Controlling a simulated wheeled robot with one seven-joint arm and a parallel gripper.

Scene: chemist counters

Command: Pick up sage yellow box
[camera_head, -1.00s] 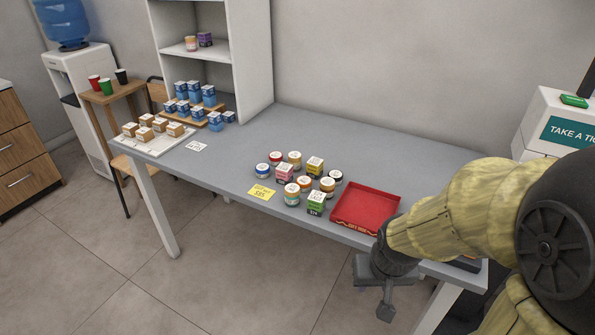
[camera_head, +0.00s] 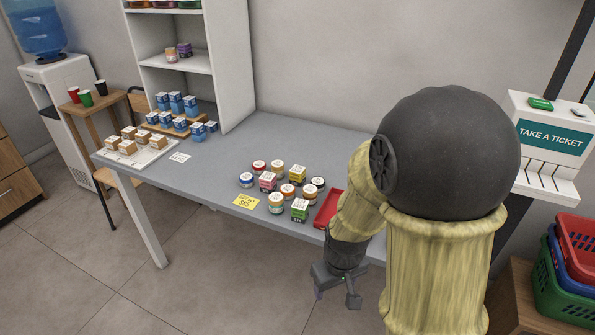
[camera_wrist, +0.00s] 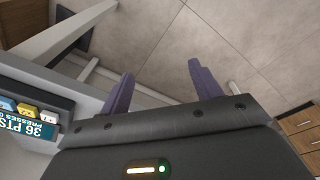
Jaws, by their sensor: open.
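In the head view, a small yellow box (camera_head: 298,175) with a white label stands toward the back of a cluster of jars on the grey table (camera_head: 222,167). I take it to be the sage yellow box; its print is too small to read. My gripper (camera_head: 336,297) is at the table's front edge, right of and nearer than the box, and is apart from it. In the wrist view its two purple fingers (camera_wrist: 160,82) are spread, with nothing between them and floor beyond. The box does not show in the wrist view.
A pink box (camera_head: 268,181), a green box (camera_head: 300,210) and several jars crowd around the yellow box. A yellow price card (camera_head: 246,202) lies in front. A red tray (camera_head: 328,208) is right of them, partly hidden by my arm. The table's middle left is clear.

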